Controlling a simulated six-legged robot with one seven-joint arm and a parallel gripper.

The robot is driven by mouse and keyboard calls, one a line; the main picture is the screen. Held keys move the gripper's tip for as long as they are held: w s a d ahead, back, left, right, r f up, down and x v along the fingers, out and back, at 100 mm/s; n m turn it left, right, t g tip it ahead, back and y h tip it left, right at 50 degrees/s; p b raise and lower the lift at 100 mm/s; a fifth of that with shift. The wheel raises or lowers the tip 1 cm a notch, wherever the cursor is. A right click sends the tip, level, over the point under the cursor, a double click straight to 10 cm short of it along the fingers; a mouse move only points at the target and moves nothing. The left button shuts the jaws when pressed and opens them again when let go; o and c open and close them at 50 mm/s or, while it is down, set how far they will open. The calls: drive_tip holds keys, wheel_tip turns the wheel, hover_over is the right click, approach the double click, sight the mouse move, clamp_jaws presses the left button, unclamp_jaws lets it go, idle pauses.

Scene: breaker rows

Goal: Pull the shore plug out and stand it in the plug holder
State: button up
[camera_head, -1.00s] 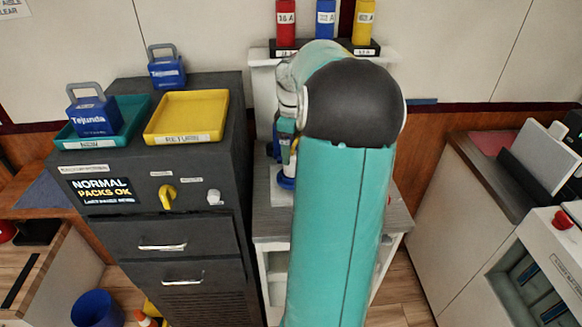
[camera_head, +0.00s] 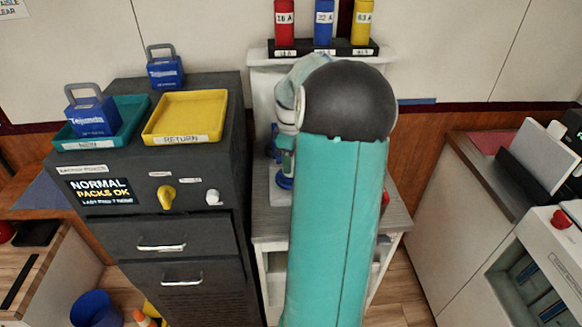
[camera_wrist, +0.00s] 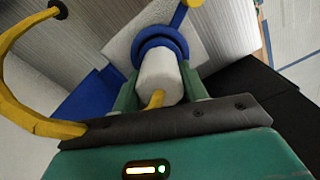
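The shore plug (camera_wrist: 157,75) shows in the wrist view as a white cylinder with a blue collar (camera_wrist: 160,45). Its blue end is against a white plate (camera_wrist: 205,30); whether it is fully seated I cannot tell. My gripper (camera_wrist: 160,88) has its two green fingers against both sides of the white body. A yellow cable (camera_wrist: 22,105) loops at the left, and a short yellow piece shows at the plug's near end. In the head view my arm hides most of this; a blue ring (camera_head: 284,182) shows beside it. I cannot make out the plug holder.
A dark cabinet (camera_head: 165,255) at left bears a yellow tray (camera_head: 187,112) and a teal tray (camera_head: 128,105) with a blue pack (camera_head: 92,118). Red, blue and yellow labelled cylinders stand on a black rack (camera_head: 345,48) behind my arm. A bench (camera_head: 430,225) stands at right.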

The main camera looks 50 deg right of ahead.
drive_tip(key=shift+c, duration=0.9)
drive_tip(key=shift+r, duration=2.3)
